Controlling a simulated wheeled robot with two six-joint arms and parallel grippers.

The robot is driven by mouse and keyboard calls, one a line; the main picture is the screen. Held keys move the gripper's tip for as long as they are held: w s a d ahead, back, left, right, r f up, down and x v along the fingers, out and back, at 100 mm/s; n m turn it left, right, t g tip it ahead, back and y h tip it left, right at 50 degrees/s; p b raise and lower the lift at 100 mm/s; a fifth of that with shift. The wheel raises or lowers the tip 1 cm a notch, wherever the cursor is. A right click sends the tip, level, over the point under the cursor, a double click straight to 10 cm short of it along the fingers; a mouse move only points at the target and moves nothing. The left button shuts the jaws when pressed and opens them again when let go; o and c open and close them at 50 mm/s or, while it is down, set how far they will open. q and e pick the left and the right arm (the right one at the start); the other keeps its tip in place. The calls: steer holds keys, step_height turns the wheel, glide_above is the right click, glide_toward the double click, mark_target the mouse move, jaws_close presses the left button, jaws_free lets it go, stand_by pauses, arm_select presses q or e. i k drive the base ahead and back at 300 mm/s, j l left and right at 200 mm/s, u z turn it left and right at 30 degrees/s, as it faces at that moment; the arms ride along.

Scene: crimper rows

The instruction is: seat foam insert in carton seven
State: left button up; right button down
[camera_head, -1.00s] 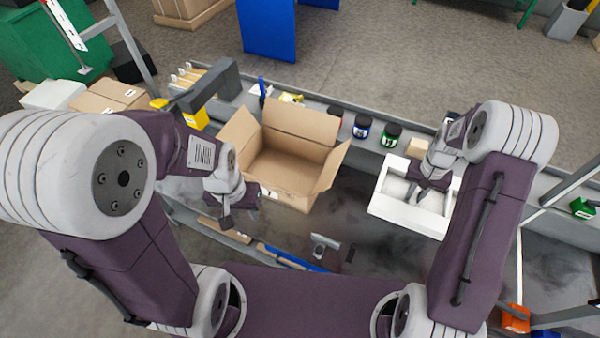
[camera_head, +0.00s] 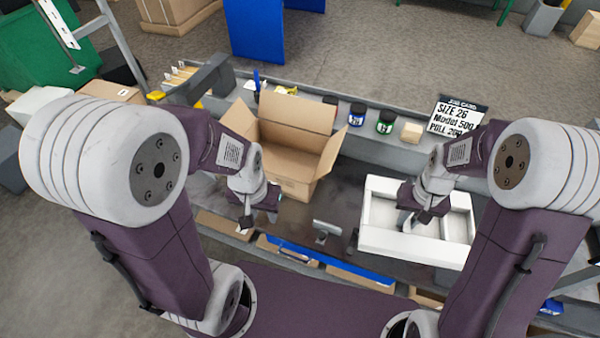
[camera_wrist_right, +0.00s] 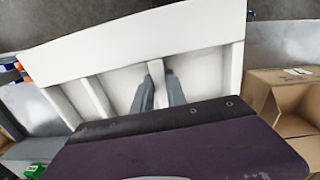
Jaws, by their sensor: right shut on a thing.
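The white foam insert (camera_head: 400,246) is a shallow tray with inner dividers, at the right in the head view. It also shows in the wrist view (camera_wrist_right: 120,50). My right gripper (camera_head: 408,222) is shut on one of its dividers; in the wrist view its fingers (camera_wrist_right: 158,88) straddle that divider. The insert looks lifted, but its clearance is hard to judge. An open brown carton (camera_head: 296,187) stands left of the insert, flaps spread; its number is not readable. It also shows in the wrist view (camera_wrist_right: 290,110). My left gripper (camera_head: 247,220) is at the carton's near left, its fingers unclear.
A blue-labelled jar (camera_head: 357,114), a green-labelled jar (camera_head: 386,122) and a small tan block (camera_head: 411,132) stand on the back ledge. A job card (camera_head: 456,117) stands behind the insert. A grey tool (camera_head: 325,231) lies between the carton and the insert.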

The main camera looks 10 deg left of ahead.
mark_target(298, 152)
steer(key=k+j+z, duration=0.1)
steer(key=z, duration=0.85)
steer(key=k+z, duration=0.15)
steer(key=z, duration=0.3)
steer(key=k+u, duration=0.1)
steer(key=u, duration=0.35)
steer(key=k+j+u, duration=0.1)
steer(key=u, duration=0.35)
steer(key=k+j+u, duration=0.1)
steer(key=u, duration=0.35)
steer(key=k+j+u, duration=0.1)
steer(key=u, duration=0.3)
steer(key=j+u, duration=0.3)
steer(key=u, duration=0.15)
steer(key=i, duration=1)
